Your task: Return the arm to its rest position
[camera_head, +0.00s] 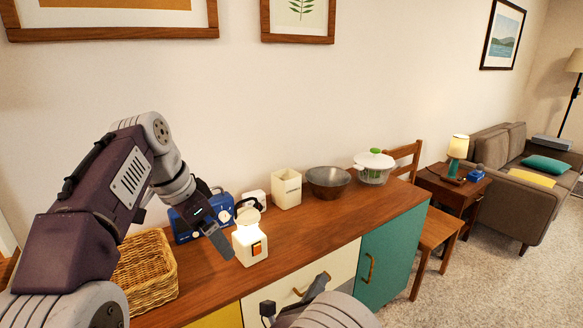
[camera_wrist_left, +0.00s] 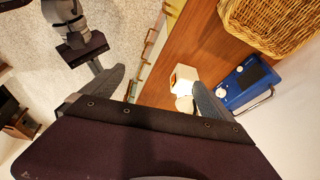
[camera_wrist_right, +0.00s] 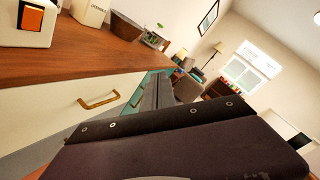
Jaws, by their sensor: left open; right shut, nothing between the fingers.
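My left gripper (camera_head: 234,228) is over the sideboard near a small white box (camera_head: 250,246) with an orange switch and a bright top. The left wrist view shows its two fingers (camera_wrist_left: 160,92) spread wide, with the white box (camera_wrist_left: 184,76) beyond the gap and nothing held. My right gripper (camera_head: 317,286) is low in front of the sideboard's cream drawer. In the right wrist view its fingers (camera_wrist_right: 152,92) are together and empty, beside the drawer front with its brass handle (camera_wrist_right: 100,101).
Carpet (camera_head: 510,275) is open at right.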

